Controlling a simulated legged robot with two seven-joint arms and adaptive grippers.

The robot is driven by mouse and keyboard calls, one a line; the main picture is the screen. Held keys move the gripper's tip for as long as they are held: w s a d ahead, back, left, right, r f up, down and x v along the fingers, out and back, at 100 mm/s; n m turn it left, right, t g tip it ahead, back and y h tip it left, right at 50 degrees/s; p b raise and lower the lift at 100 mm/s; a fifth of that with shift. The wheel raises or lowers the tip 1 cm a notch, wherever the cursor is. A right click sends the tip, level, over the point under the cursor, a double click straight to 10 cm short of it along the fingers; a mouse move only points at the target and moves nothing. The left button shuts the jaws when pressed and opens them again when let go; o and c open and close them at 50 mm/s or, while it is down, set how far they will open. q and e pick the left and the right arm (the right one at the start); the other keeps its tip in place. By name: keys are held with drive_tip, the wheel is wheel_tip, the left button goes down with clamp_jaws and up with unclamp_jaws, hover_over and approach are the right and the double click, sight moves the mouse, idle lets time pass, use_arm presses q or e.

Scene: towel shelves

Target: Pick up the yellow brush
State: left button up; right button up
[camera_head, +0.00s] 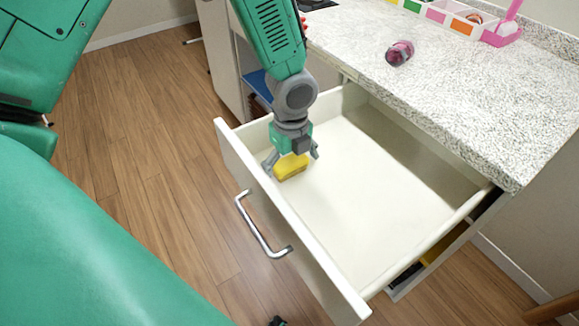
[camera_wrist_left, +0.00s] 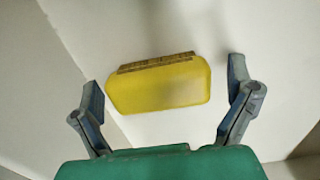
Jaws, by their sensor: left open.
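The yellow brush (camera_head: 291,167) lies on the floor of the open white drawer (camera_head: 377,192), close to its front panel. My left gripper (camera_head: 290,160) reaches down into the drawer right above the brush. In the left wrist view the brush (camera_wrist_left: 158,86) shows as a yellow block with a brownish strip along its upper edge. It lies ahead of and between the spread fingers of my left gripper (camera_wrist_left: 168,105), which is open. A gap shows between the brush and each finger. My right gripper is not in view.
The drawer's front panel, with a metal handle (camera_head: 259,229), and its side walls surround the gripper. The rest of the drawer floor is clear. A speckled counter (camera_head: 458,88) overhangs the drawer's back, with a pinkish can (camera_head: 399,53) lying on it and coloured bins (camera_head: 452,17) behind.

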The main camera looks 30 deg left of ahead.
sight(289, 160)
use_arm(q)
drive_tip(key=shift+d+r, duration=0.15)
drive_tip(key=shift+d, duration=0.3)
drive_tip(key=shift+c, duration=0.9)
drive_tip(key=c, duration=0.7)
drive_tip(key=shift+a, duration=0.2)
drive_tip(key=c, duration=0.3)
drive_tip(key=shift+s+a, duration=0.1)
drive_tip(key=shift+a, duration=0.45)
drive_tip(key=shift+c, duration=0.8)
drive_tip(key=r, duration=0.3)
drive_tip(key=r+p, duration=0.1)
drive_tip(key=r, duration=0.1)
drive_tip(key=r+p, duration=0.1)
drive_tip(key=r, duration=0.2)
drive_tip(key=shift+d+r, duration=0.35)
drive_tip(key=shift+c, duration=0.7)
drive_tip(key=shift+a+r+p, duration=0.15)
drive_tip(key=shift+r+p, duration=0.15)
drive_tip(key=shift+r, duration=0.3)
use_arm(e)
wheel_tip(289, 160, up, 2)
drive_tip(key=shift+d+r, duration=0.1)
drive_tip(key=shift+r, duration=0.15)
